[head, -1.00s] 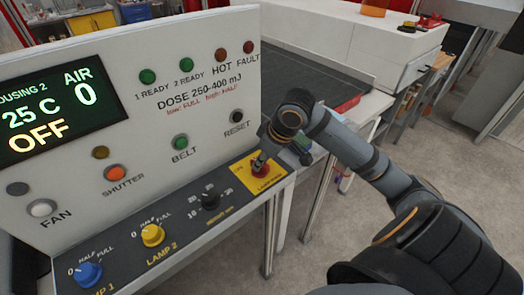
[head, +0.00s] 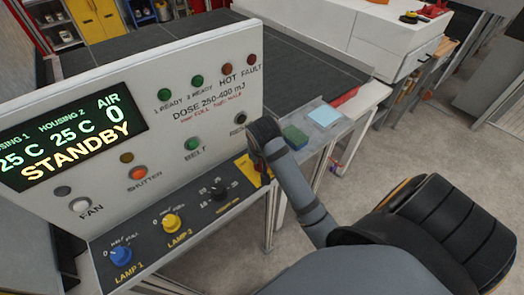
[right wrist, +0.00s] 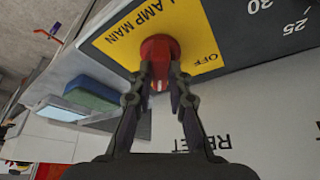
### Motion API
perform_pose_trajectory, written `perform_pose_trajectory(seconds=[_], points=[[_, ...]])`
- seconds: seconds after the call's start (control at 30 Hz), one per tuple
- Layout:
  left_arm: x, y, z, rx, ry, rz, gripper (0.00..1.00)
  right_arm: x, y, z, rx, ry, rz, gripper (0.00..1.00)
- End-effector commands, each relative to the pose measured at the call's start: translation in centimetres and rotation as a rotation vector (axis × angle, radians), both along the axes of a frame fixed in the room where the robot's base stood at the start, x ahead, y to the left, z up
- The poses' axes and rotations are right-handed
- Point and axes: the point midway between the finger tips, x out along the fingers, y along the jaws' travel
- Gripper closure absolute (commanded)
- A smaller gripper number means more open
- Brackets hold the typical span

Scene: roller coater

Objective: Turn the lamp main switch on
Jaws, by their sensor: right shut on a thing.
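The lamp main switch is a red knob (right wrist: 158,48) on a yellow plate (right wrist: 118,48) marked LAMP MAIN and OFF in the right wrist view. My right gripper (right wrist: 160,78) is shut on this knob, with a finger on each side. In the head view my right arm covers most of the switch, and only part of the yellow plate (head: 245,166) shows at the right end of the dark panel. The display (head: 75,143) reads STANDBY, with 25 C twice and AIR 0. My left gripper is not in view.
The LAMP 1 blue knob (head: 118,254), LAMP 2 yellow knob (head: 170,222) and a black dial (head: 219,190) sit left of the switch. A green block (head: 295,136) and a pale blue pad (head: 325,116) lie right of the panel.

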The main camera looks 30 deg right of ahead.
Motion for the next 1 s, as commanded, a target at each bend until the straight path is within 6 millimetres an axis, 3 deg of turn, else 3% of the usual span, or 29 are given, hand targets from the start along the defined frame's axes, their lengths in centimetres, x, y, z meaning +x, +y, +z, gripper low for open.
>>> perform_pose_trajectory(seconds=[0.03, 0.3, 0.93, 0.97, 1.0], points=[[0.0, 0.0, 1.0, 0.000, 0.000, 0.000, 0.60, 0.0, 0.1, 0.5, 0.004, 0.002, -0.028, 1.00], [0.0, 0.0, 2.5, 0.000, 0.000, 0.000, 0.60, 0.1, 0.1, 0.2, 0.000, 0.000, -0.147, 1.00], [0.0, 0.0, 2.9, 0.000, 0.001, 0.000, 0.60, 0.1, 0.0, 0.0, -0.001, -0.002, -0.195, 1.00], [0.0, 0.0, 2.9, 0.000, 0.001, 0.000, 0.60, 0.1, 0.0, 0.0, -0.001, -0.002, -0.195, 0.82], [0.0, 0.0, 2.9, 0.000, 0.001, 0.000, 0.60, 0.1, 0.0, 0.0, -0.001, -0.002, -0.195, 0.77]])
